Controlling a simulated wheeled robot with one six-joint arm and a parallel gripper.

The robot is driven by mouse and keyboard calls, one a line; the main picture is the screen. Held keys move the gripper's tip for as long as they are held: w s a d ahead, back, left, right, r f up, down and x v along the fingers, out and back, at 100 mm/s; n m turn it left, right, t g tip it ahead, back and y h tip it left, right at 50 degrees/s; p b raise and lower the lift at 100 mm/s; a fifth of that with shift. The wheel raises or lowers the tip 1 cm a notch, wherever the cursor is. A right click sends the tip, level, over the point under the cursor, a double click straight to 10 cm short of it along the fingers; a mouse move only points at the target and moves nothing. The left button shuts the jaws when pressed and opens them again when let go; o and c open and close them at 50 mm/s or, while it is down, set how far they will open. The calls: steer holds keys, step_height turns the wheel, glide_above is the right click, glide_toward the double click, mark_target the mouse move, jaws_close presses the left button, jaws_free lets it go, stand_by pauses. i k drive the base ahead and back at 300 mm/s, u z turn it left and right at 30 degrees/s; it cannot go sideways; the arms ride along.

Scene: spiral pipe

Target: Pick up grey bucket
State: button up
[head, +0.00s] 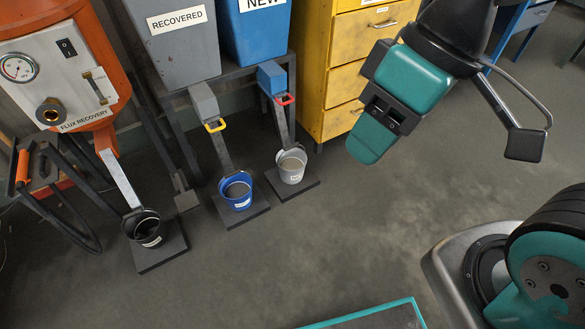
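The grey bucket (291,165) stands upright on a small dark plate (304,187) on the floor, the rightmost of 3 buckets. It has a thin wire handle and a small white label. A sloping grey chute comes down to its rim from above. My gripper (378,128) is at the upper right, in the air, to the right of the bucket and apart from it. Its teal and dark parts show from the side, and nothing is seen held. I cannot tell whether its fingers are open or shut.
A blue bucket (236,191) stands left of the grey one, and a black bucket (145,228) further left, under the orange flux recovery machine (75,80). Blue and grey bins rest on a dark frame behind. Yellow drawers (345,75) stand behind right. Open floor lies in front.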

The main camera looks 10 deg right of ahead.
mark_target(291, 162)
steer(key=k, duration=0.45)
steer(key=z, duration=0.9)
steer(key=i, duration=1.55)
steer(key=u, duration=1.1)
steer(key=i, duration=0.35)
steer(key=u, duration=0.4)
